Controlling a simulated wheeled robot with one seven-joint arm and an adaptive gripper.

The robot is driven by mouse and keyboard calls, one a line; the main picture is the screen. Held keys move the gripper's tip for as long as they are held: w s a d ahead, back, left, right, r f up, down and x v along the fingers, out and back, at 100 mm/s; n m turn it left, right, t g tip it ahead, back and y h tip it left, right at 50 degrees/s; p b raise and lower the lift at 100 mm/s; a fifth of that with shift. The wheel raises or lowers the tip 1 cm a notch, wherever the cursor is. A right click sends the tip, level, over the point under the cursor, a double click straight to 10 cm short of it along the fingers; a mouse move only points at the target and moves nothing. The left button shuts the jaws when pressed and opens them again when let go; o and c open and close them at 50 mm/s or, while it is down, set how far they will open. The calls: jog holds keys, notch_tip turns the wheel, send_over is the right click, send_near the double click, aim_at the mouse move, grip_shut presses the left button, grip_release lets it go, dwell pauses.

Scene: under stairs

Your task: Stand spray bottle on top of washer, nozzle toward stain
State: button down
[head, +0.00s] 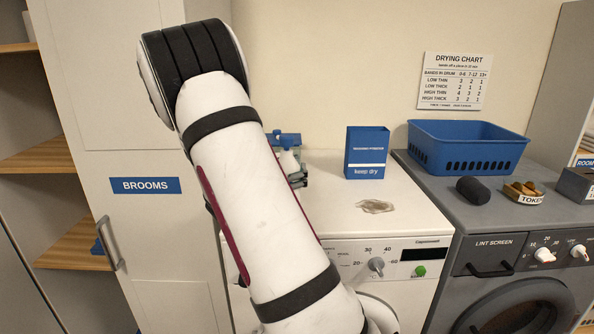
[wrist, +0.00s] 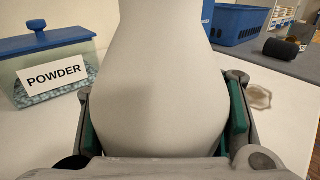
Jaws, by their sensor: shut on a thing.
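The spray bottle (wrist: 165,80) fills the middle of the wrist view as a smooth pale body, with its top and nozzle cut off by the frame. My gripper (wrist: 164,115) is shut on it, with a green pad on each side. In the head view my arm hides most of the bottle and gripper; a pale bit of the bottle (head: 289,162) shows beside the arm, over the washer's left rear. I cannot tell whether it touches the top. The white washer (head: 335,215) has a brownish stain (head: 375,206) on its top, right of the bottle; the stain also shows in the wrist view (wrist: 258,97).
A blue-lidded powder container (wrist: 55,70) stands left of the bottle. A blue "keep dry" box (head: 366,152) stands at the washer's back. The grey dryer (head: 440,192) holds a blue basket (head: 467,146), a dark cylinder (head: 472,190) and a token dish (head: 524,195).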

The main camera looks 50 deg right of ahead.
jog(key=c, duration=0.6)
grip_release()
jog(key=shift+r, duration=0.1)
jog(key=a+b, duration=0.2)
jog(key=a, duration=1)
jog(key=s+a+m+g+y, duration=0.2)
jog(key=s+a+m+y, duration=0.75)
jog(key=s, duration=0.35)
jog(key=s+a+r+m+t+y, duration=0.1)
jog(key=a+m+t+y, duration=0.1)
jog(key=a, duration=0.4)
jog(key=s+a+r+m+t+y, duration=0.2)
jog(key=a+m+t+y, duration=0.1)
jog(key=a, duration=0.3)
jog(key=s+a+r+m+t+y, duration=0.1)
jog(key=a+r+m+t+y, duration=0.1)
jog(key=a, duration=0.4)
jog(key=shift+s+a+m+t+y, duration=0.3)
jog(key=shift+s+a+m+y, duration=0.1)
jog(key=shift+m+y, duration=0.35)
